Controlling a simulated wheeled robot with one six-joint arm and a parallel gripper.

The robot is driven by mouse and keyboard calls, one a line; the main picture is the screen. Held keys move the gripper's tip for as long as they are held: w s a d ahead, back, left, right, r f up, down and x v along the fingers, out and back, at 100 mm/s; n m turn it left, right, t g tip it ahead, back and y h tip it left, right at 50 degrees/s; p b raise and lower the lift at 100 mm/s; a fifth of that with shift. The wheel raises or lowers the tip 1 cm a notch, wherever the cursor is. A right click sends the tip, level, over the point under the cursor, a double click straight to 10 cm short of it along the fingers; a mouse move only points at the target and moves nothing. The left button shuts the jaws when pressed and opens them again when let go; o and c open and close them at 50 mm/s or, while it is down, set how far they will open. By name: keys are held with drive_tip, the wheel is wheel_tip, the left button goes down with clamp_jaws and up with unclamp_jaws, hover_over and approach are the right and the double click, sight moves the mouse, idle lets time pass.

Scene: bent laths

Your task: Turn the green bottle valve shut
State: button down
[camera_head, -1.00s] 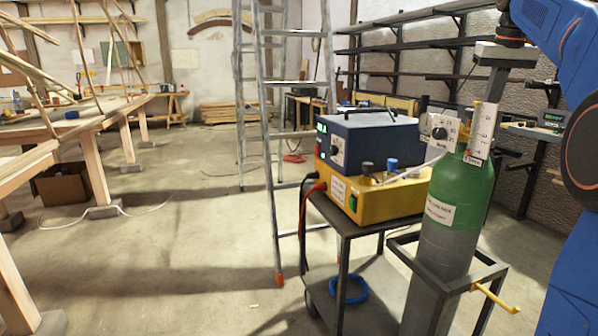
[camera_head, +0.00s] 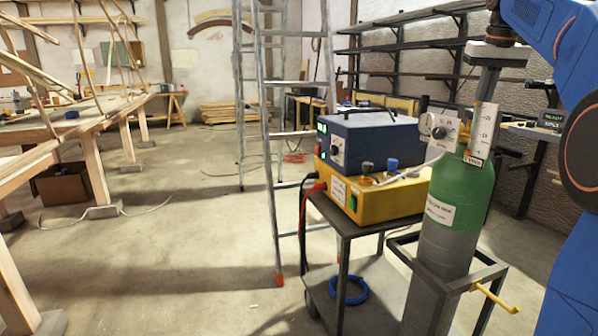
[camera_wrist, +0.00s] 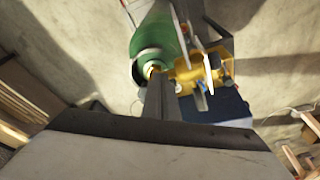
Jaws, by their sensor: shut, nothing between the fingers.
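The green bottle (camera_head: 455,195) stands upright in a dark frame at the cart's right side, its lower part grey. My gripper (camera_head: 482,98) points down over the bottle's top, behind a white scale plate. In the wrist view my gripper (camera_wrist: 157,80) has its fingers together, with nothing between them. The green shoulder of the bottle (camera_wrist: 150,42) lies just beyond the tips. A small brass part, seemingly the valve (camera_wrist: 151,68), shows at the fingertips and is partly hidden by them. I cannot tell whether they touch it.
A white plate with a dial (camera_head: 440,130) stands beside the bottle's top. A blue box (camera_head: 370,145) sits on a yellow unit (camera_head: 375,196) on the cart. A ladder (camera_head: 268,150) stands left of it. Open floor lies further left; wall shelves (camera_head: 420,45) are behind.

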drive_tip(key=shift+w+a, duration=0.25)
drive_tip(key=shift+a, duration=0.2)
idle(0.3)
drive_tip(key=shift+s, duration=0.15)
drive_tip(key=shift+s+a, duration=0.2)
wheel_tip(320, 180, up, 6)
idle(0.7)
drive_tip(key=d+f, duration=0.3)
drive_tip(key=f, duration=0.3)
drive_tip(key=shift+d, duration=0.35)
idle(0.5)
